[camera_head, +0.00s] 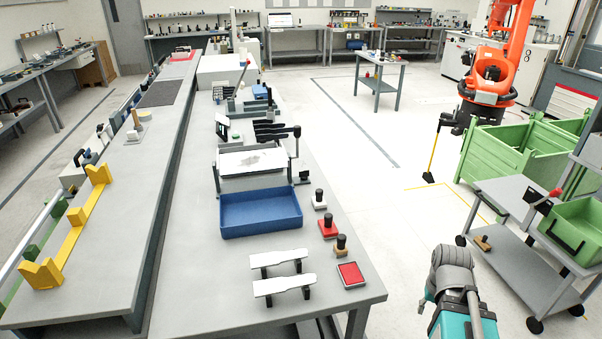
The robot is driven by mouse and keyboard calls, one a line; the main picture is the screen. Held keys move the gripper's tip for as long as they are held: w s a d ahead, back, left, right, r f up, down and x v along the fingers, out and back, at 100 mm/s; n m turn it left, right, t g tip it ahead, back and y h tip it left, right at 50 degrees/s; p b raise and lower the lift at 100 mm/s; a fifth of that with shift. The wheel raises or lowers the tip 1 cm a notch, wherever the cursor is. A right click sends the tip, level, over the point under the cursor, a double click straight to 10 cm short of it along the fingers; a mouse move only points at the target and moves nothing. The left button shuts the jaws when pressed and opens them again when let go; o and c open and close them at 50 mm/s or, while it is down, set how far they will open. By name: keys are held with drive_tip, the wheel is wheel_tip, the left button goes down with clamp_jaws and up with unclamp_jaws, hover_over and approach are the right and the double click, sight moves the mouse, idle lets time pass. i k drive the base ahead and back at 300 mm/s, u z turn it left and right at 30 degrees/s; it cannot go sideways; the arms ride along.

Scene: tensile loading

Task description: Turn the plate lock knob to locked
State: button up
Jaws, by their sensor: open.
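No plate lock knob can be made out with certainty. On the bench stands a fixture with a pale, grey-marked plate (252,160) on top and dark uprights at its sides. A small black part (303,178) sits beside its right front corner; it is too small to tell whether it is a knob, or how it is turned. My gripper is not clearly visible; only grey and teal parts, probably of my own arm, show at the lower right, off the bench's right side.
A blue tray (261,215) stands in front of the fixture. Several stamps, including a red one (328,227), line the bench's right edge near a red ink pad (350,274). Two white dog-bone pieces rest on black supports. Green crates (515,155) and a cart stand right.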

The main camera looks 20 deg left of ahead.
sight(304, 174)
drive_tip(key=i, duration=0.9)
drive_tip(key=z, duration=0.05)
